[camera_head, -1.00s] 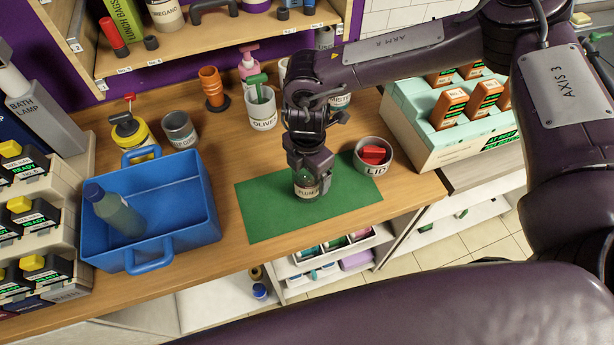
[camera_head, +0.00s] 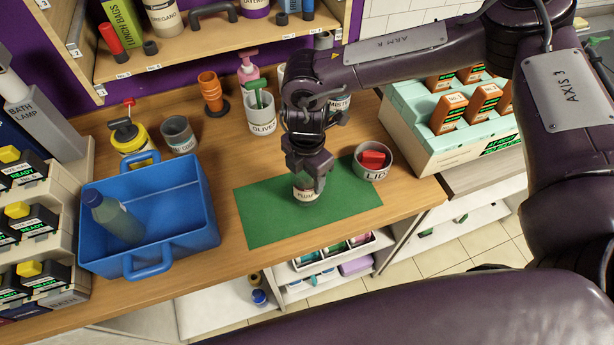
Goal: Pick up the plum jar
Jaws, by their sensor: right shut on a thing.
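The plum jar (camera_head: 305,195) is a small jar with a pale label, upright at the green mat (camera_head: 262,215). Only its lower part shows; its top is hidden by my right gripper. My right gripper (camera_head: 311,180) points down from above and is shut on the jar. I cannot tell whether the jar's base touches the mat. My left gripper is not in view.
A grey bowl marked LID (camera_head: 372,171) with a red piece stands close right of the jar. A blue caddy (camera_head: 190,245) holding a bottle is at left. The olive cup (camera_head: 261,128) stands behind. The left part of the mat is clear.

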